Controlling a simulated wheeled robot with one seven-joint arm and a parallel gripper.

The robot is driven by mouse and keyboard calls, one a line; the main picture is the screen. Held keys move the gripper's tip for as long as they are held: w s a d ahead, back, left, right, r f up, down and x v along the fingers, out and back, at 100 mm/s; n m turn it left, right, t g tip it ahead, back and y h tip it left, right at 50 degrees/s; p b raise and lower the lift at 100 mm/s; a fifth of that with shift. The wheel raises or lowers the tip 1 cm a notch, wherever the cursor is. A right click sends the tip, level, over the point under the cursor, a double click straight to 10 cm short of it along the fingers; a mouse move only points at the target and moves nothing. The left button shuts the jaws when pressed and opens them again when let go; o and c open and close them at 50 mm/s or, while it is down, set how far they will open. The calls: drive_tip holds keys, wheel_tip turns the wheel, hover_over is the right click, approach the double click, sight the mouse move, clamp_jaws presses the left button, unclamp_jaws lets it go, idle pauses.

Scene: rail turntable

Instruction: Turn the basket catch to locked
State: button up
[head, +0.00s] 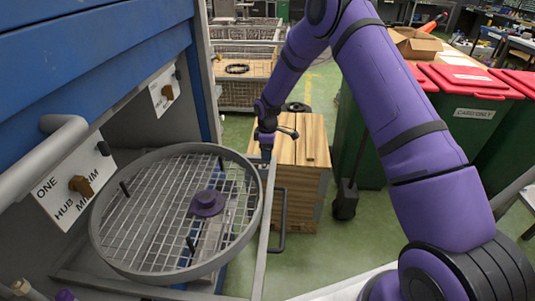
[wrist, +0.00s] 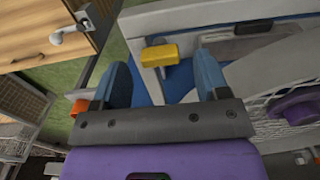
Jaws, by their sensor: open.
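The round wire basket (head: 100,232) with its grey rim and purple hub (head: 207,203) lies at left centre in the head view. Part of the hub also shows at the right edge of the wrist view (wrist: 300,105). My gripper (head: 266,150) is beyond the basket's right rim, pointing down by the grey rail. In the wrist view its two blue fingers (wrist: 162,72) stand apart and empty. A yellow block (wrist: 160,55), which looks like the catch handle, lies between and past the fingertips. I cannot tell whether they touch it. I cannot make it out in the head view.
A wooden cabinet (head: 303,165) stands close behind my gripper. The grey rail (head: 265,230) with a dark loop handle (head: 283,220) runs beside the basket. A blue cabinet with labelled brown knobs (head: 82,186) is at left. Green bins with red lids (head: 470,80) stand at right.

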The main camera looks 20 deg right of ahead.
drive_tip(key=shift+f, duration=0.9)
drive_tip(key=c, duration=0.9)
